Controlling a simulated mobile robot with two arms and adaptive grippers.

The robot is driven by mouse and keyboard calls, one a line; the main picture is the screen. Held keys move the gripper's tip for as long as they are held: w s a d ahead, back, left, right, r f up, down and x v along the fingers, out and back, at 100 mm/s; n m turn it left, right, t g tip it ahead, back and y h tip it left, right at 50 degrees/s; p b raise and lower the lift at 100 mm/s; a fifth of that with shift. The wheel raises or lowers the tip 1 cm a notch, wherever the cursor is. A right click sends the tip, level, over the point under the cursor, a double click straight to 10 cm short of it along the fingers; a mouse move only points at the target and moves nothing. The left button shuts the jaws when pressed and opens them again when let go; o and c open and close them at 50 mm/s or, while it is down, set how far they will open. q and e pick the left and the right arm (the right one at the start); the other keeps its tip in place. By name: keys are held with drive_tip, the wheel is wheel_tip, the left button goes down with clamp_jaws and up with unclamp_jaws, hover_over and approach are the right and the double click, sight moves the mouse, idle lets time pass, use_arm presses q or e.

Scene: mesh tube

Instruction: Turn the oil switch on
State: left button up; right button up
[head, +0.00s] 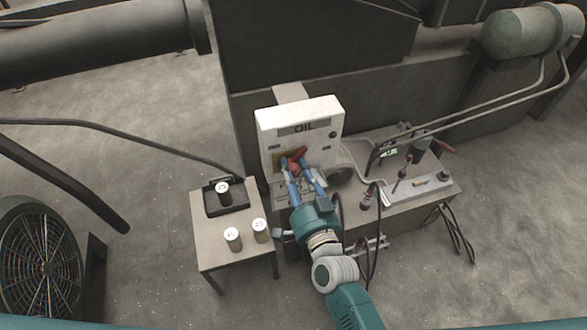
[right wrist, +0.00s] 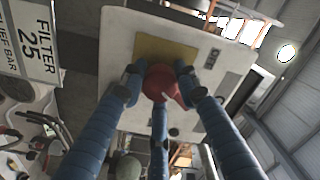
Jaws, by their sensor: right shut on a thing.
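The white box labelled OIL (head: 300,114) stands upright on the bench, its front facing me. Its red switch (head: 299,152) sits on a yellow plate (head: 277,159) on that front. In the right wrist view the red switch (right wrist: 163,84) is a rounded knob in front of the yellow plate (right wrist: 168,47). My right gripper (head: 294,163) has blue fingers. In its wrist view the fingertips (right wrist: 159,78) close around the red knob from both sides and below. The fingers hide part of the knob, and its exact turn angle cannot be told. My left gripper is out of view.
A small table (head: 212,255) at left holds several labelled cans and a black tray (head: 239,202). Right of the box, the bench (head: 420,202) carries pipes, a lever and a gauge-like wheel (head: 341,175). Cables hang in front. A large fan (head: 40,255) stands at far left.

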drive_tip(key=m, duration=0.5)
drive_tip(key=shift+w+d+r+m, duration=0.2)
drive_tip(key=shift+r+m, duration=0.1)
drive_tip(key=m+b, duration=0.1)
drive_tip(key=m, duration=0.4)
drive_tip(key=shift+f+m, duration=0.1)
drive_tip(key=shift+m, duration=0.2)
drive_tip(key=shift+f, duration=0.1)
drive_tip(key=o, duration=1)
drive_tip(key=shift+d, duration=0.1)
drive_tip(key=shift+o, duration=0.7)
drive_tip(key=shift+f, duration=0.15)
drive_tip(key=shift+s, duration=0.15)
drive_tip(key=shift+s+f, duration=0.1)
drive_tip(key=shift+s, duration=0.2)
drive_tip(key=v, duration=1.1)
drive_tip(key=shift+d, duration=0.25)
